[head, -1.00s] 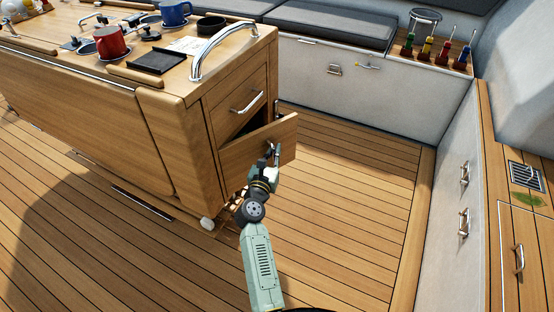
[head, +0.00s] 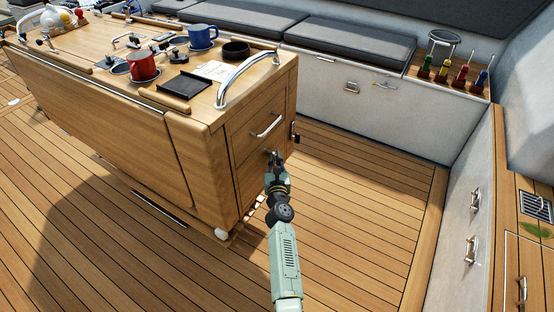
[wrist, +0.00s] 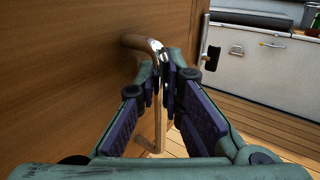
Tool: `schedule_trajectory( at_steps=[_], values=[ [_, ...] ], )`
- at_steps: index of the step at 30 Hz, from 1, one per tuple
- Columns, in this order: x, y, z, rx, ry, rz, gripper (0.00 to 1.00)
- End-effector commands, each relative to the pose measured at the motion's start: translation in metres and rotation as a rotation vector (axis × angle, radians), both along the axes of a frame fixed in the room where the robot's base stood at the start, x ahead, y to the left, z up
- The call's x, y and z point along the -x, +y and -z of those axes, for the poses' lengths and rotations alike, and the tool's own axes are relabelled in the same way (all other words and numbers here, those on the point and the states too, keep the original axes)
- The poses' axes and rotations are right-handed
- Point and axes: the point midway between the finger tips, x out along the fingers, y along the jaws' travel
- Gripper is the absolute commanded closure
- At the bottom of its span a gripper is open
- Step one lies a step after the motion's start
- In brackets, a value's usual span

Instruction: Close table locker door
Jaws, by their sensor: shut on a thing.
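The table locker door (head: 250,180) is the lower wooden panel on the near end of the table. In the head view it lies flush, or almost flush, with the table end, and no dark gap shows above it. In the wrist view the door (wrist: 70,90) fills the left side as a plain wood face. My gripper (head: 273,160) is at the door's upper part. In the wrist view its fingertips (wrist: 165,70) are closed on the door's metal handle (wrist: 140,42), which bends down behind the fingers. My gripper partly hides the door and handle in the head view.
A drawer front with a metal handle (head: 266,127) sits above the door. A dark latch (head: 295,138) stands at the table's right edge. Mugs and a chrome rail (head: 240,80) are on the tabletop. Deck floor (head: 360,200) is clear to the right, up to the white lockers.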

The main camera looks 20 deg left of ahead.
Motion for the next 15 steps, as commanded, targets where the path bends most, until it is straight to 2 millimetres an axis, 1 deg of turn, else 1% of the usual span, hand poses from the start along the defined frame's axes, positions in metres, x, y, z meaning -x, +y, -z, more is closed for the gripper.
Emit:
schedule_trajectory(
  at_steps=[1,8,9,15],
  values=[
    [0.0040,0.0060,0.0022,-0.001,0.003,-0.013,1.00],
    [0.0047,0.0069,0.0027,-0.001,0.003,-0.014,1.00],
    [0.0047,0.0069,0.0028,-0.001,0.003,-0.014,0.89],
    [0.0039,0.0056,0.0024,0.000,0.002,-0.011,0.76]
  ],
)
